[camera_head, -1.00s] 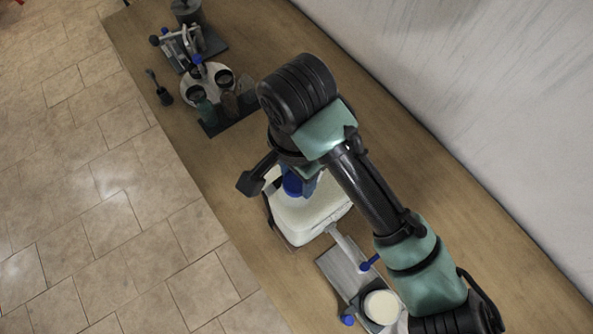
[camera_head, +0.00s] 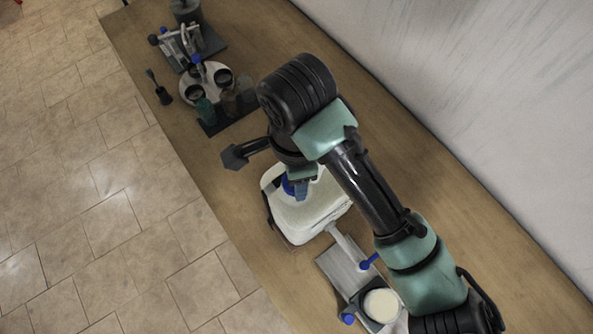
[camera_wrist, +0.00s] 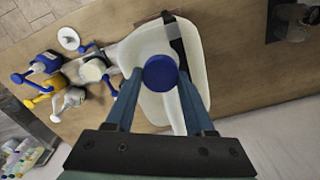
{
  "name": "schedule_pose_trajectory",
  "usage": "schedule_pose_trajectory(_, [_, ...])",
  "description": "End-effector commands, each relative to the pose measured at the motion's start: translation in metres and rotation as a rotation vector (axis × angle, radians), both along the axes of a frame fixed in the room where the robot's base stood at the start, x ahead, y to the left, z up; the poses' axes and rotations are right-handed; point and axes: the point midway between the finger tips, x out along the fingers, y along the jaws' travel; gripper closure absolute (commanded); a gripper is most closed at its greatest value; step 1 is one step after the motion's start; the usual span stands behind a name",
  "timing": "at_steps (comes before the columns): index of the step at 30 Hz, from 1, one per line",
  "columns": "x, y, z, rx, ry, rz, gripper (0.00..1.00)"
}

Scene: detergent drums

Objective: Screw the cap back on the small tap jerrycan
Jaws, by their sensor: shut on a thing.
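The small tap jerrycan (camera_head: 309,216) is a white container standing on the wooden bench below my arm. It also shows in the wrist view (camera_wrist: 150,48), under my gripper. The cap (camera_wrist: 161,72) is round and blue and sits between my fingertips over the jerrycan's top. In the head view the cap (camera_head: 289,187) is partly hidden by my gripper (camera_head: 297,190). My gripper (camera_wrist: 160,80) is shut on the cap. The neck under the cap is hidden, so the thread contact cannot be seen.
A metal fixture with blue knobs (camera_head: 345,272) and a cream round piece stands close to the jerrycan. A round plate with dark cups (camera_head: 208,83) and a clamp device (camera_head: 186,45) stand at the bench's far end. A wall runs along the right.

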Motion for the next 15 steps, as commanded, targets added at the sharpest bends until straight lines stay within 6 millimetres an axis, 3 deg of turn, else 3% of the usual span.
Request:
schedule_pose_trajectory(5, [-0.0012, 0.0005, -0.0018, 0.000, 0.006, -0.025, 1.00])
schedule_pose_trajectory(15, [-0.0025, 0.0007, -0.0021, -0.001, 0.006, -0.423, 1.00])
